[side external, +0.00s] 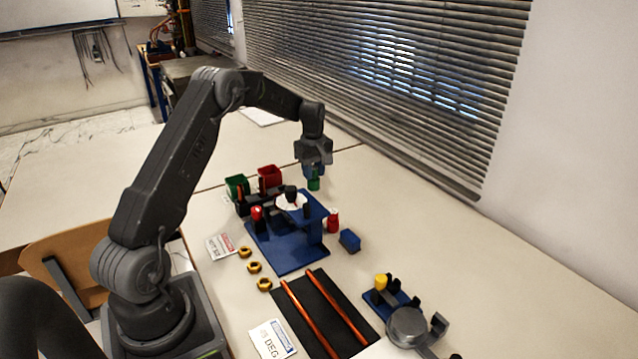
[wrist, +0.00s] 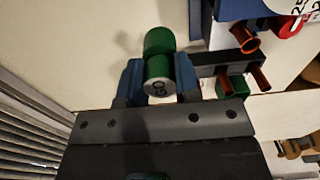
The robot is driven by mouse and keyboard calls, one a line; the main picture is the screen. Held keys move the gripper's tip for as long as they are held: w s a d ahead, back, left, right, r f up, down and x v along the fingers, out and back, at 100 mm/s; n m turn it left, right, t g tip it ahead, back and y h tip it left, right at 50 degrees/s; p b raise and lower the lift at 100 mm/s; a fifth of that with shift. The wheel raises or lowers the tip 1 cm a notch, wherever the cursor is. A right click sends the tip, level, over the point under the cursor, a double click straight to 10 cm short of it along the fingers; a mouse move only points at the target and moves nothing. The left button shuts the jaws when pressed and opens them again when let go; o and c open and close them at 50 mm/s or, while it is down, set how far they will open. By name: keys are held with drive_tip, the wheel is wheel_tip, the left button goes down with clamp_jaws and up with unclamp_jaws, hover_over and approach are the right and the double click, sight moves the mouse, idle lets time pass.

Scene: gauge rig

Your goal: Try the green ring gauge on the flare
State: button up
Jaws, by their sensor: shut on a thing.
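My gripper (side external: 314,172) is shut on the green ring gauge (side external: 313,184), high over the table behind the blue rig. In the wrist view the green gauge (wrist: 158,66) sits between the two blue fingers (wrist: 160,80), with its grey end face marked "GO" towards the camera. In the side view, copper ends (side external: 240,191) show near the bins. Which one carries the flare is too small to tell.
The blue rig (side external: 285,250) holds a white dial (side external: 291,202). Around it are a green bin (side external: 236,185), a red bin (side external: 269,176), a red bottle (side external: 333,221), a blue block (side external: 349,240) and brass nuts (side external: 254,267). Copper tubes (side external: 310,320) lie on a black mat in front.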

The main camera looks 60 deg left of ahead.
drive_tip(key=s+a+r, duration=0.2)
drive_tip(key=s+r, duration=0.3)
drive_tip(key=s, duration=0.6)
drive_tip(key=shift+a+r, duration=0.15)
drive_tip(key=shift+f, duration=0.25)
drive_tip(key=shift+f, duration=1.95)
drive_tip(key=shift+f, duration=1.2)
drive_tip(key=shift+r, duration=0.1)
idle(1.1)
drive_tip(key=shift+r, duration=2.95)
